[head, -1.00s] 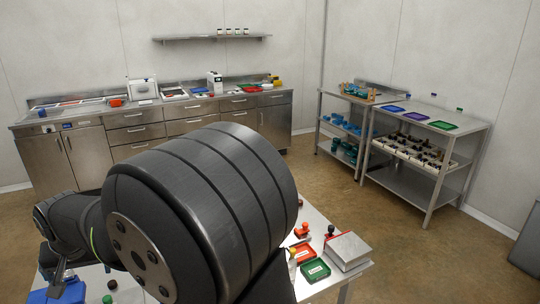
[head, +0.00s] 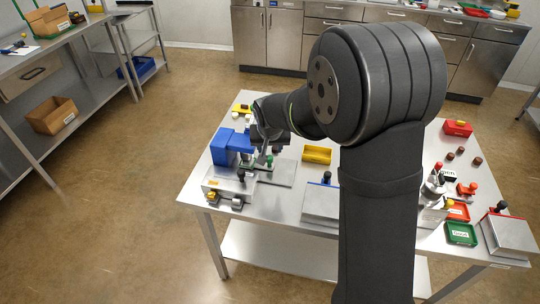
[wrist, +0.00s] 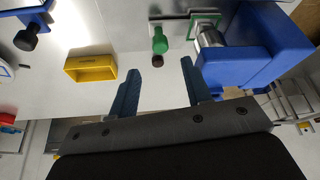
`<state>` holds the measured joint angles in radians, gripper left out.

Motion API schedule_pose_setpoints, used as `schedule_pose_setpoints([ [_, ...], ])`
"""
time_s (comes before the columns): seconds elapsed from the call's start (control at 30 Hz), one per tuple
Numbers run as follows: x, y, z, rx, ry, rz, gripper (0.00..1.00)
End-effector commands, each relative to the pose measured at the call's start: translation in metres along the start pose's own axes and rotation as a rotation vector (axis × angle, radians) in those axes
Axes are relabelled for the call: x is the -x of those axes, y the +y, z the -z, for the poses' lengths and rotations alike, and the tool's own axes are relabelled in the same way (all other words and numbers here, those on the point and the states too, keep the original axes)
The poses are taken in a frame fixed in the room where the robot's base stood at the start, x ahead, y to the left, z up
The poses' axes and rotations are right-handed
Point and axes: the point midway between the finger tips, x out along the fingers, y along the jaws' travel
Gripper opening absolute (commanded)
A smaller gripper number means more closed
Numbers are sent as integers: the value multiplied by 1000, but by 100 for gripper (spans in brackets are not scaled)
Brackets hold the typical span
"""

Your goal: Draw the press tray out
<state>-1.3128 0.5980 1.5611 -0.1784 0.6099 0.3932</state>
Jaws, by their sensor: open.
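The blue press (head: 228,142) stands at the left side of the table; in the wrist view its blue body (wrist: 262,45) is at the upper right, with a metal cylinder (wrist: 209,36) over a green-edged plate (wrist: 205,20). The press tray (wrist: 176,28) appears as a flat grey piece running out from that plate, with a green knob (wrist: 160,42) at its outer end. The knob shows small in the head view (head: 269,160). My gripper (wrist: 160,66) is open, its blue fingers apart near the knob and not closed on it.
A yellow open box (head: 317,155) lies right of the press. A metal block (head: 322,203) with a dark knob stands near the front edge. Red and green trays (head: 461,233) and another metal block (head: 507,236) are at the right. My arm hides the table's middle.

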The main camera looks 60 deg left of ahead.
Motion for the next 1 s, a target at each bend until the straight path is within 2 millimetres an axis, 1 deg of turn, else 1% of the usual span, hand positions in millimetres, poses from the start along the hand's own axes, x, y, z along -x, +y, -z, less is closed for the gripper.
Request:
schedule_pose_setpoints([
  [0.03, -12, 0, -1, 0, -3, -1, 45],
  [0.2, -41, 0, 0, 0, -1, -1, 45],
  [0.3, -54, 0, 0, 0, -1, -1, 45],
  [0.4, -63, 0, 0, -1, 0, -1, 45],
  [0.6, -71, 0, 0, -1, 1, 0, 45],
  [0.83, -71, 0, 0, -1, 1, 0, 45],
  [0.97, -71, 0, 0, -1, 1, 0, 19],
  [1.0, -71, 0, 0, -1, 1, 0, 11],
])
